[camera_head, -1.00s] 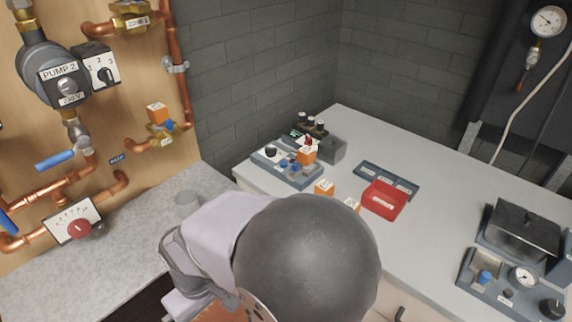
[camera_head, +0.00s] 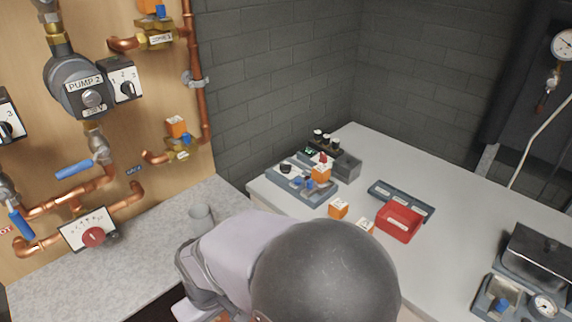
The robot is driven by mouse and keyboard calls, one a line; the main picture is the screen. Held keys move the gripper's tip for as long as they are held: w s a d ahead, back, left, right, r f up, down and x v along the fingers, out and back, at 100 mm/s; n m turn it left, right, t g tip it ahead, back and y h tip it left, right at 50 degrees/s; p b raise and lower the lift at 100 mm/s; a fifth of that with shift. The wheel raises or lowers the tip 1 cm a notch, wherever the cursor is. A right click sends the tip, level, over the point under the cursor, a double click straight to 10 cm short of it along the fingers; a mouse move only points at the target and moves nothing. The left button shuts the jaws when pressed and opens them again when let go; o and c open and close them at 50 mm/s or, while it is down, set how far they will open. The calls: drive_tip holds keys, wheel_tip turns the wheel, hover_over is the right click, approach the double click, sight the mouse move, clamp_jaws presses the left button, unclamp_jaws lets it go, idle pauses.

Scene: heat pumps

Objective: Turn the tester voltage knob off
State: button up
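On the far left of the white bench is a grey-blue panel device (camera_head: 318,198) with a black knob (camera_head: 285,169), blue knobs (camera_head: 308,183) and an orange block (camera_head: 321,173) beside or on it. Its labels are too small to read, so I cannot tell whether this is the tester or which way the black knob points. My arm's dark rounded joint and pale link fill the bottom middle. My gripper is not in view.
Behind the device are a grey box (camera_head: 347,166) and small black-and-white parts. Loose orange cubes (camera_head: 338,208), a red tray (camera_head: 399,223) and a blue-grey tray (camera_head: 382,192) lie to the right. A pump panel (camera_head: 140,60) stands left. The middle of the bench is clear.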

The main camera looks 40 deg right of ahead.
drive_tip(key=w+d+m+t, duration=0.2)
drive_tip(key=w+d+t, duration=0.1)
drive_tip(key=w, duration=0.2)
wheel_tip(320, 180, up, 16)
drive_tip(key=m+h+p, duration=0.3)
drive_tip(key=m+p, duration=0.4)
drive_tip(key=p, duration=0.9)
hover_over(286, 165)
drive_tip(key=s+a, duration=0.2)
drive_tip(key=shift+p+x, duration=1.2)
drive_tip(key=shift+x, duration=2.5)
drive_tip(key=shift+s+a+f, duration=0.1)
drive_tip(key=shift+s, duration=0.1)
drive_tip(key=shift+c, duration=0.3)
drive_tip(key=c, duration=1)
